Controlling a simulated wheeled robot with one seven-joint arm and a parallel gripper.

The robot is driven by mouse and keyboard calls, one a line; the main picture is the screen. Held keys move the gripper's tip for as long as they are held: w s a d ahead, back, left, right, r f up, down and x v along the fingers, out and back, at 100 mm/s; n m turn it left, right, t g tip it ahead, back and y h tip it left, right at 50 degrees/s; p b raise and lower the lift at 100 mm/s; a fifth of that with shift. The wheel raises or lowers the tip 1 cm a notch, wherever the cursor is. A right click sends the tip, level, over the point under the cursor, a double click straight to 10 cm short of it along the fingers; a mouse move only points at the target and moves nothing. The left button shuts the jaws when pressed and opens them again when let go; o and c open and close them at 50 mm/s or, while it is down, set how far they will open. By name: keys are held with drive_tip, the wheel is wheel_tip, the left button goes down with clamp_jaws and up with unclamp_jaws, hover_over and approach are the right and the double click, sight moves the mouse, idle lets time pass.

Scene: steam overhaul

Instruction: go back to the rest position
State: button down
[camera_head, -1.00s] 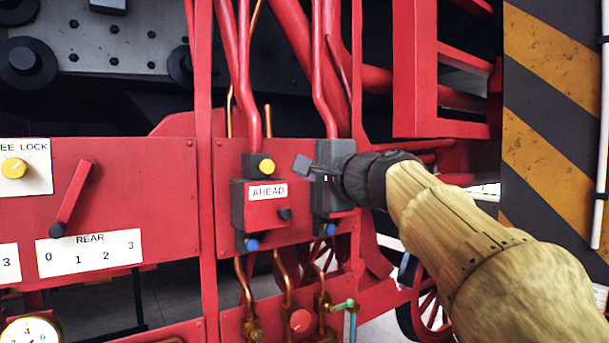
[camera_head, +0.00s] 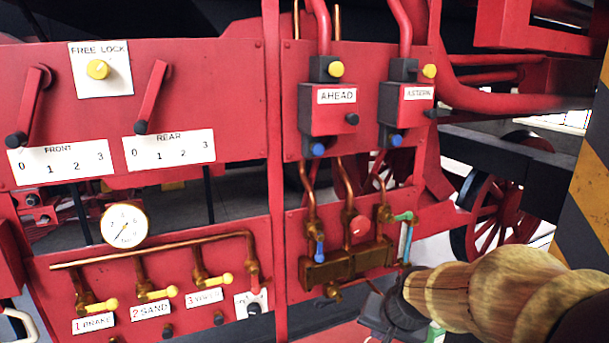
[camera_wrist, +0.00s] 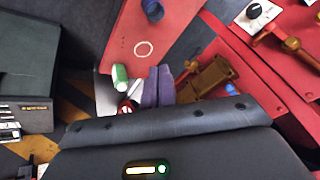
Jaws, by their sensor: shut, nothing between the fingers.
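My gripper (camera_head: 378,312) is dark and sits low in the head view, below the copper pipe manifold (camera_head: 348,264) and in front of the panel's lower edge. My wooden-looking arm reaches it from the right. In the wrist view the two fingers (camera_wrist: 158,85) lie side by side, shut with nothing between them. They point toward a red surface (camera_wrist: 150,40) with a white ring. The exact gap to that surface cannot be told. The fingertips are not clear in the head view.
The red panel holds the AHEAD box (camera_head: 328,120), the ASTERN box (camera_head: 405,108), two levers (camera_head: 152,97) and a gauge (camera_head: 125,226). Yellow-handled valves (camera_head: 155,293) are at lower left. A striped post (camera_head: 590,210) stands right. A green cylinder (camera_wrist: 120,77) is beside the fingers.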

drive_tip(key=s+f+n+g+h, duration=0.1)
drive_tip(key=s+f+n, duration=0.3)
drive_tip(key=s+f, duration=0.5)
drive_tip(key=shift+s+d+g, duration=0.35)
drive_tip(key=shift+s+g, duration=0.25)
drive_tip(key=shift+g, duration=0.3)
